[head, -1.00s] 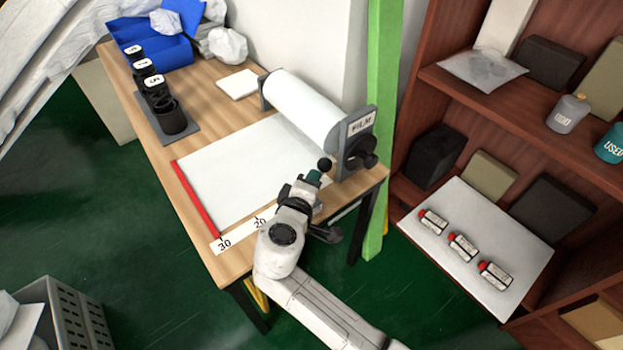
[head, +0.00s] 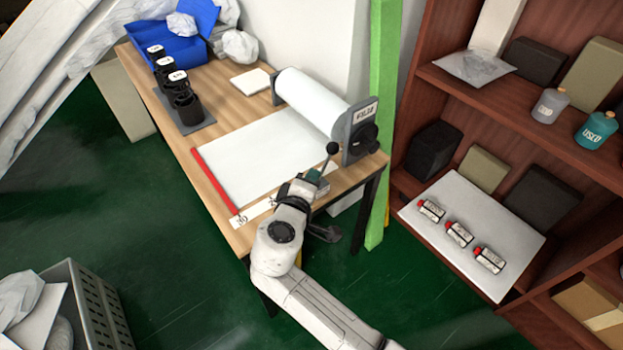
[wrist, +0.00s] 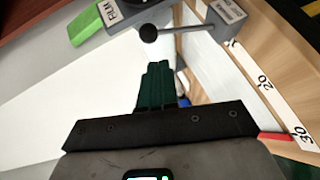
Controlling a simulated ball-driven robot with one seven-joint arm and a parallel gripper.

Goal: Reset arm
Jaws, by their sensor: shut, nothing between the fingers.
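My gripper (head: 316,180) is over the front right edge of the wooden table, at the end of my white arm. In the wrist view its dark green fingers (wrist: 155,84) are together, with nothing visible between them. A lever with a black ball knob (head: 333,148) stands just beyond the fingertips. The knob also shows in the wrist view (wrist: 148,33), apart from the fingers in the picture.
The table (head: 222,221) holds a film roll (head: 310,103), a white sheet (head: 262,158), a red bar (head: 215,180) and black numbered cups (head: 187,104). A green post (head: 381,110) and a shelf (head: 540,100) stand right. A grey crate (head: 98,303) is front left.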

